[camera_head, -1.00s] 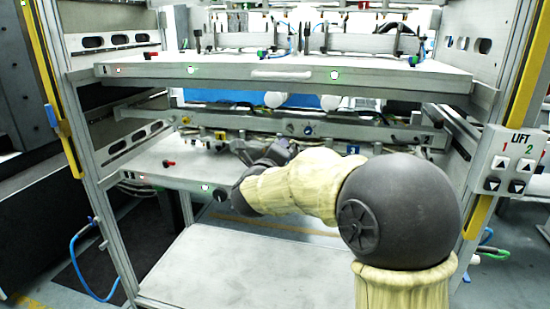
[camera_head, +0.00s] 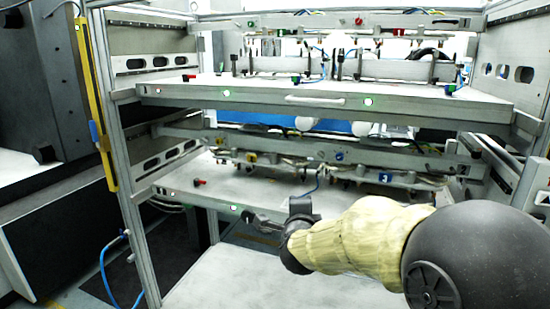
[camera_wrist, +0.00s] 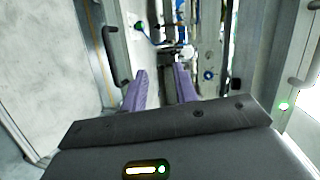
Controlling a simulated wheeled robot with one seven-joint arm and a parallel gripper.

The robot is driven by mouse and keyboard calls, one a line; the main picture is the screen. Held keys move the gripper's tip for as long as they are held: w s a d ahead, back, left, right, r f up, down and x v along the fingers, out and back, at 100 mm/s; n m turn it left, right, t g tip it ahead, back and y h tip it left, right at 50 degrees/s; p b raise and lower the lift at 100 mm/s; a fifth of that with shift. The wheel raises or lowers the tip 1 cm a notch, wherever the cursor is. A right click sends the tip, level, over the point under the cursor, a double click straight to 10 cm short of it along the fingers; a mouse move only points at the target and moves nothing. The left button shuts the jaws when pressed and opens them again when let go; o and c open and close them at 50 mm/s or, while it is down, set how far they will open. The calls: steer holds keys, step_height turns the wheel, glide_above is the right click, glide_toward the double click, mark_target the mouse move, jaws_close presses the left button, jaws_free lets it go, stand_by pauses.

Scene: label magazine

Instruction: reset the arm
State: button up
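My arm reaches in from the lower right of the head view, with its dark wrist in front of the lower shelf's front edge. My gripper (camera_head: 258,218) is small and partly hidden there. In the wrist view my gripper (camera_wrist: 160,82) shows two purple fingers standing apart with a clear gap. Nothing is held between them. Beyond the fingertips are blurred metal fittings and a blue cable.
A metal rack holds an upper shelf (camera_head: 250,92) and a lower shelf (camera_head: 180,190), both carrying fixtures. Below is a pale flat surface (camera_head: 240,275). A yellow-edged post (camera_head: 95,110) stands at left. A pale panel (camera_wrist: 50,70) fills the wrist view's left.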

steer(key=s+d+f+n+g+y, duration=0.1)
steer(key=s+d+f+n+g, duration=0.25)
steer(key=s+f+n, duration=0.35)
steer(key=s+d+f+n+g, duration=0.2)
steer(key=s+f+n+g, duration=0.35)
steer(key=s, duration=0.35)
steer(key=s+d+f+n+g+y, duration=0.1)
steer(key=s+d+f+n+g, duration=0.1)
steer(key=s+f+n+g, duration=0.4)
step_height(320, 180, up, 33)
steer(key=s+t+p, duration=0.2)
steer(key=p, duration=3.2)
steer(key=shift+s+d, duration=0.2)
steer(key=shift+s, duration=0.1)
